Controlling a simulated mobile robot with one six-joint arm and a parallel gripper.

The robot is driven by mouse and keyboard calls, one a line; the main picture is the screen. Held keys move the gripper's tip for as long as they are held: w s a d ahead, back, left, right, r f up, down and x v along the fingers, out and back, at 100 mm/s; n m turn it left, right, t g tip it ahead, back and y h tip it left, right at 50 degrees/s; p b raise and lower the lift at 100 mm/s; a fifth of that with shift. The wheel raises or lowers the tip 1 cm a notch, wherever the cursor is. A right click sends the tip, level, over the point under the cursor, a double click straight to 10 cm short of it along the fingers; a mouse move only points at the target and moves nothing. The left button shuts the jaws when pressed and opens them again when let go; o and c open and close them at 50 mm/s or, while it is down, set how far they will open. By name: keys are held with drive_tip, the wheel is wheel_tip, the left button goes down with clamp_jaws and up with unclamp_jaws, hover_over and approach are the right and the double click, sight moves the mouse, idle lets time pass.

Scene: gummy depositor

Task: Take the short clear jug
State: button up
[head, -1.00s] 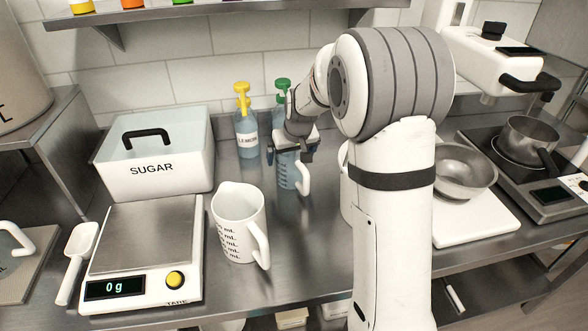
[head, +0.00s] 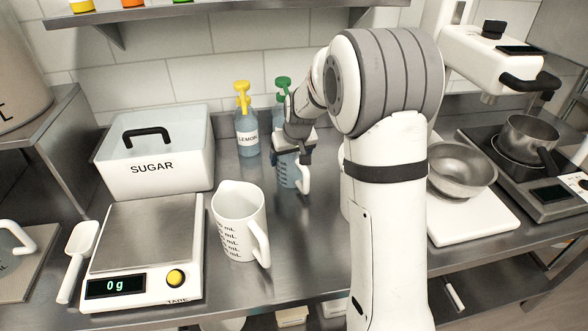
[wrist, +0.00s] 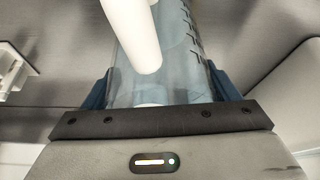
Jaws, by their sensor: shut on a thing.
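The short clear jug (head: 287,176) stands upright at the middle back of the steel counter, bluish and see-through with dark marks and a white handle on its right. My gripper (head: 291,155) is around the upper part of the jug and shut on it. In the wrist view the clear jug (wrist: 178,75) fills the space between the two blue fingers, with its white handle (wrist: 134,35) in front. My gripper (wrist: 165,90) touches it on both sides. My wrist hides part of the jug's top in the head view.
A white measuring jug (head: 239,222) stands in front to the left, beside the scale (head: 146,250) reading 0 g. The lemon bottle (head: 246,128) and a green-topped bottle (head: 284,90) stand behind. A sugar bin (head: 152,165) is at left, a metal bowl (head: 461,168) at right.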

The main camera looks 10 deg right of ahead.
sight(297, 157)
drive_tip(key=shift+r, duration=0.45)
drive_tip(key=shift+s+r+b, duration=0.15)
drive_tip(key=shift+s+b, duration=0.05)
drive_tip(key=shift+b, duration=0.15)
drive_tip(key=s, duration=0.2)
drive_tip(key=s+b, duration=0.1)
drive_tip(key=s, duration=0.1)
drive_tip(key=shift+d, duration=0.35)
drive_tip(key=r, duration=1.4)
drive_tip(key=shift+w, duration=0.2)
